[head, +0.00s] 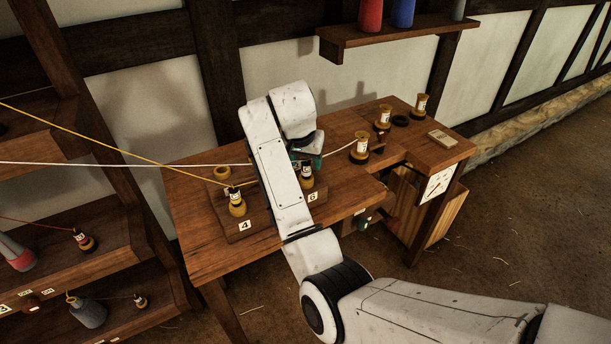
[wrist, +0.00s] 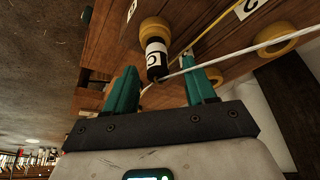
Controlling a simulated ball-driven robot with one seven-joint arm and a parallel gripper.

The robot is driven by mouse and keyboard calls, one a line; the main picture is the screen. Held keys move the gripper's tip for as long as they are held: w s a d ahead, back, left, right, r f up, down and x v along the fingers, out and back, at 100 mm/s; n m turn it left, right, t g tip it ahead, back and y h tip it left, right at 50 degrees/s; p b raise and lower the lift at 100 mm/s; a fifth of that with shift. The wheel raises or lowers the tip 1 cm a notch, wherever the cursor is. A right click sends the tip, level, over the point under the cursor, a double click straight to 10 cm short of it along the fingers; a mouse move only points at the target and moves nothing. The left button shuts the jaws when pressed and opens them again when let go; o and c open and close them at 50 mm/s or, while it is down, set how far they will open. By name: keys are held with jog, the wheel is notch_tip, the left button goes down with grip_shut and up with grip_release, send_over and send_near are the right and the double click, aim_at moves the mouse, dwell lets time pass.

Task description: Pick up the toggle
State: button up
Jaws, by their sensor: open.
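I cannot pick out the toggle with certainty in either view; it may be hidden behind my arm or too small to tell. My gripper (wrist: 162,85) is open, with its two teal fingers apart. A black and yellow bobbin with a white label (wrist: 155,55) shows just beyond the gap between the fingers. No thing is clearly held. In the head view my arm covers the middle of the wooden bench (head: 205,255), and only a bit of teal finger (head: 309,161) shows over the bench.
Bobbins stand on the bench: one at tag 4 (head: 236,202), one by tag 6 (head: 307,178), others (head: 360,148) toward the right. A white rope (head: 110,163) and a yellow line (head: 90,136) cross from the left. A wall shelf (head: 395,38) hangs above.

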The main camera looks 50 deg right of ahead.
aim_at(306, 162)
jog(key=shift+x, duration=1.6)
jog(key=shift+s+d, duration=0.1)
jog(key=c, duration=0.9)
jog(key=shift+r, duration=0.15)
jog(key=shift+c, duration=0.2)
